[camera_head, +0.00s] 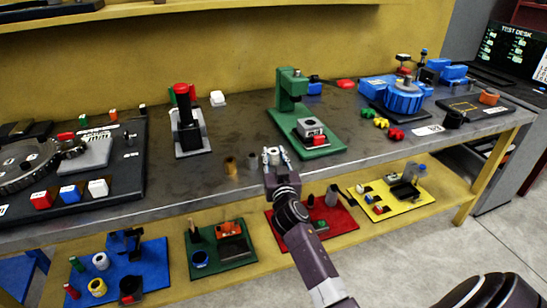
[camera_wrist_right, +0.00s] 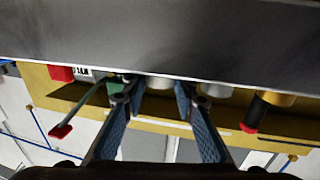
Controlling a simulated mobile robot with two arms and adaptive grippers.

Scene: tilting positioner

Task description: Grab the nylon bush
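The nylon bush is probably the small pale cylinder (camera_head: 272,157) near the front edge of the bench in the head view. In the right wrist view its pale round end (camera_wrist_right: 160,82) shows between the fingertips, partly cut off by the grey bench surface. My right gripper (camera_head: 277,153) reaches in from the front; in the wrist view (camera_wrist_right: 153,94) its two fingers are apart, one on each side of the pale cylinder. I cannot tell whether they touch it. My left gripper is not in view.
A grey bush (camera_head: 251,161) and a brass bush (camera_head: 230,166) stand just left of my right gripper. The green press (camera_head: 318,147) stands close behind to the right. Below is a yellow shelf with coloured mats.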

